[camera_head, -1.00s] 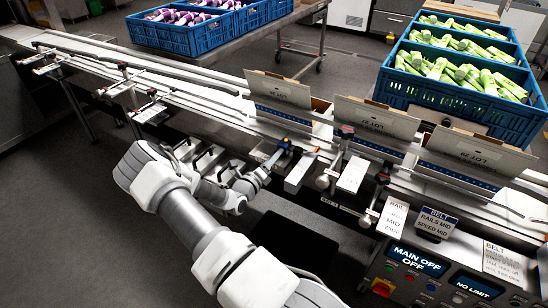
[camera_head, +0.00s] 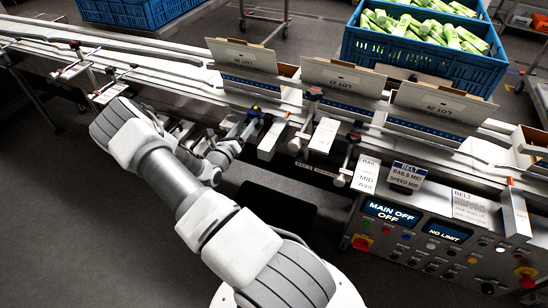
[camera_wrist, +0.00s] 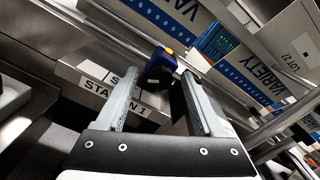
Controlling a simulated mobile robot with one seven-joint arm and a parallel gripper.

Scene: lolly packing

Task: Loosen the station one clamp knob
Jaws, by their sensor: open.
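The station one clamp knob (camera_wrist: 160,72) is a dark blue and black knob with a small yellow mark, in the middle of the wrist view. My gripper (camera_wrist: 156,88) is open, with one finger to the left of the knob and one to the right. Gaps show beside the knob, but I cannot tell how far it lies between the fingers. In the head view the blue knob (camera_head: 255,110) shows at the rail, just beyond my gripper (camera_head: 240,129).
Carton blanks marked LOT (camera_head: 343,77) stand along the conveyor rail. A control panel (camera_head: 420,245) reads "MAIN OFF" at lower right. A blue crate (camera_head: 425,58) of green packs stands behind the line. Other clamps and rods stand right of my gripper.

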